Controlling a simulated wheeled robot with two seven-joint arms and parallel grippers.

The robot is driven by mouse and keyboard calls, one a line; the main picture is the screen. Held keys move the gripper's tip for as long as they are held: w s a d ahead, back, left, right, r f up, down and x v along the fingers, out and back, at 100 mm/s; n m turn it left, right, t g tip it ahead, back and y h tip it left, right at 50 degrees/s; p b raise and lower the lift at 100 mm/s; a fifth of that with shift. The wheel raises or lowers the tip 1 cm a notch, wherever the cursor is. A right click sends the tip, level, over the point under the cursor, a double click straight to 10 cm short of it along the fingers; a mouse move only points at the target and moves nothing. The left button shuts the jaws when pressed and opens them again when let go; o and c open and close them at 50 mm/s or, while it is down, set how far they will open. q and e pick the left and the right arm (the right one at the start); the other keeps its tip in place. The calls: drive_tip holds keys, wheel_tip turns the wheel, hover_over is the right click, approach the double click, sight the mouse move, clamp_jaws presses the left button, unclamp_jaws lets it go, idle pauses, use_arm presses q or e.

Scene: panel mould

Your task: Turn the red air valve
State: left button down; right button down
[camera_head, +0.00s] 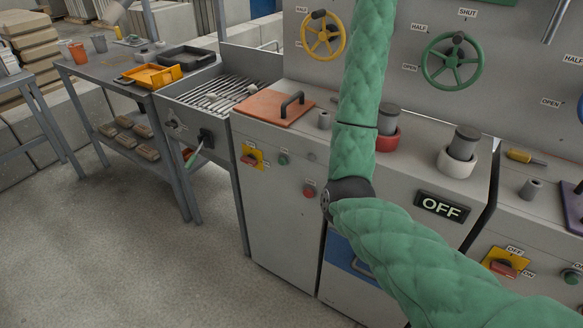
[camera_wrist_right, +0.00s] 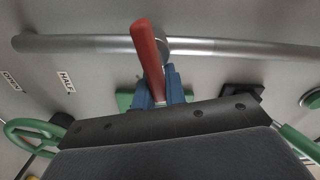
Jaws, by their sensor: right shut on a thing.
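The red air valve handle (camera_wrist_right: 147,42) shows in the right wrist view as a red lever that crosses in front of a grey horizontal pipe (camera_wrist_right: 95,44), steeply and slightly tilted. My right gripper (camera_wrist_right: 160,85) has its blue fingers shut on the lower part of this handle. The fingers hide part of the handle. In the head view my green right arm rises past the top edge, so its gripper and the valve are out of that view. My left gripper is in neither view.
A yellow handwheel (camera_head: 323,36) and a green handwheel (camera_head: 452,61) sit on the grey panel beside my right arm. Below are a bench with an orange plate (camera_head: 273,108), red and white cups with grey cylinders, and an OFF display (camera_head: 442,207). The floor at left is clear.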

drive_tip(key=shift+d+f+m, duration=0.1)
drive_tip(key=shift+f+m, duration=0.15)
drive_tip(key=shift+m, duration=0.35)
drive_tip(key=shift+f, duration=0.1)
drive_tip(key=shift+f+m+b, duration=0.25)
drive_tip(key=shift+m+b, duration=0.35)
drive_tip(key=shift+m, duration=0.2)
drive_tip(key=c, duration=1.5)
unclamp_jaws()
drive_tip(key=shift+r, duration=0.1)
drive_tip(key=shift+c, duration=0.2)
drive_tip(key=shift+o, duration=0.5)
drive_tip(key=shift+w+d, duration=0.15)
drive_tip(key=shift+w, duration=0.05)
drive_tip(key=shift+s, duration=0.2)
drive_tip(key=b+v, duration=0.1)
drive_tip(key=v, duration=0.6)
drive_tip(key=shift+s+a, duration=0.2)
drive_tip(key=shift+a, duration=0.05)
